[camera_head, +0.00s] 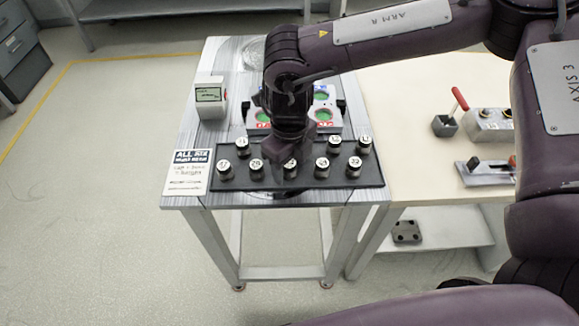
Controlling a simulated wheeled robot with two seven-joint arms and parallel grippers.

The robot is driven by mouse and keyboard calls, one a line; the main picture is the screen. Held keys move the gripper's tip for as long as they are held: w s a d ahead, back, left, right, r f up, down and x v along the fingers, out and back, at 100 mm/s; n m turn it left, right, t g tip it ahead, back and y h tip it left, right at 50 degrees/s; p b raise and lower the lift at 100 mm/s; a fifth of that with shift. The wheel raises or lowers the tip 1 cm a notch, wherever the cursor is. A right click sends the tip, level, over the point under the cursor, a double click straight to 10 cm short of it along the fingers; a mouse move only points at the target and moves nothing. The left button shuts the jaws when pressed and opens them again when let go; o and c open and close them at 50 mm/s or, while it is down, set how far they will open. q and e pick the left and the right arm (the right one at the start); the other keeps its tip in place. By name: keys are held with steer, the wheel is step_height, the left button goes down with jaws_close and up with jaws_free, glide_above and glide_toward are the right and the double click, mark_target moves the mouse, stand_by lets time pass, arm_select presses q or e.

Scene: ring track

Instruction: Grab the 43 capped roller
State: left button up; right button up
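The capped roller that appears to be marked 43 (321,169) stands upright in the front row of a dark tray (215,187) on the grey table. It has a white numbered cap and a metal body. My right gripper (289,160) points down over the tray, just left of that roller, at the middle front roller (290,170), which it partly hides. I cannot tell whether it touches that roller or whether its fingers are open or shut. My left gripper is not in view.
Other capped rollers stand close by, including one marked 32 (353,169) to the right and one marked 26 (257,169) to the left. Behind the tray is a box with green round openings (328,117). A sign (187,173) lies left. A cream table (415,175) adjoins on the right.

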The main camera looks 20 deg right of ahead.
steer(key=c, duration=1)
steer(key=shift+c, duration=0.3)
steer(key=shift+r, duration=0.15)
